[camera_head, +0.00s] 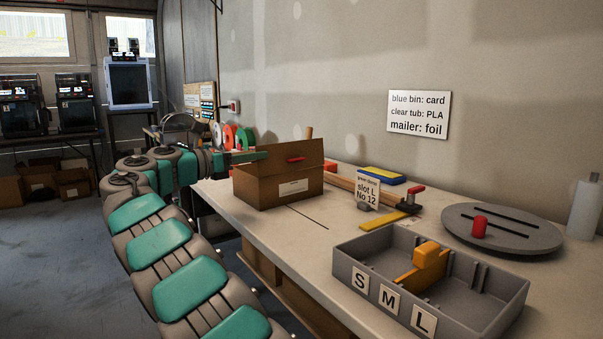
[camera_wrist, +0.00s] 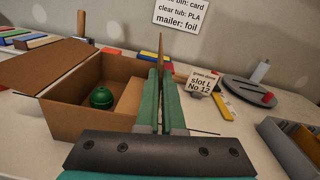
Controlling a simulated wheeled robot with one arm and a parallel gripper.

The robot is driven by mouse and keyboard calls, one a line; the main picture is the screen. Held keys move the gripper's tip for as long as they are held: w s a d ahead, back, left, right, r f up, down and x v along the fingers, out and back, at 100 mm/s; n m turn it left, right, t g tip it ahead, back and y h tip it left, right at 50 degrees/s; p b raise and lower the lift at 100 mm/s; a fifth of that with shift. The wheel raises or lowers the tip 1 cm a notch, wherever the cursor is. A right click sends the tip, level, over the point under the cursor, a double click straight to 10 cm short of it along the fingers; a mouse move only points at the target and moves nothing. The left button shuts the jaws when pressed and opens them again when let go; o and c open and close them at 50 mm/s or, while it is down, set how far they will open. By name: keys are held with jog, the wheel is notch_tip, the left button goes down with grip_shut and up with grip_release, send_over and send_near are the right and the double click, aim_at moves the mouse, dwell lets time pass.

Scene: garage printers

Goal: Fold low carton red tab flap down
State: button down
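The low brown carton (camera_head: 277,188) stands on the bench with its top open. In the head view a finger overlaps the flap's left end.
A slot sign (camera_head: 368,188), a red-handled clamp (camera_head: 415,190) and yellow and blue blocks (camera_head: 381,175) stand right of the carton. A grey S-M-L tray (camera_head: 480,318) and a round grey plate (camera_head: 525,236) are farther right. Bare bench lies in front of the carton.

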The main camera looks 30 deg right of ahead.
jog(key=shift+w+f+n, duration=0.1)
jog(key=shift+w+n, duration=0.2)
jog(key=shift+n, duration=0.4)
jog(key=shift+w+f+n, duration=0.25)
jog(key=shift+w+n, duration=0.25)
jog(key=shift+n, duration=0.6)
jog(key=shift+w+f+n, duration=0.2)
jog(key=shift+w+n, duration=0.3)
jog(key=shift+n, duration=0.6)
jog(key=c, duration=1.3)
grip_release()
jog(key=shift+a, duration=0.25)
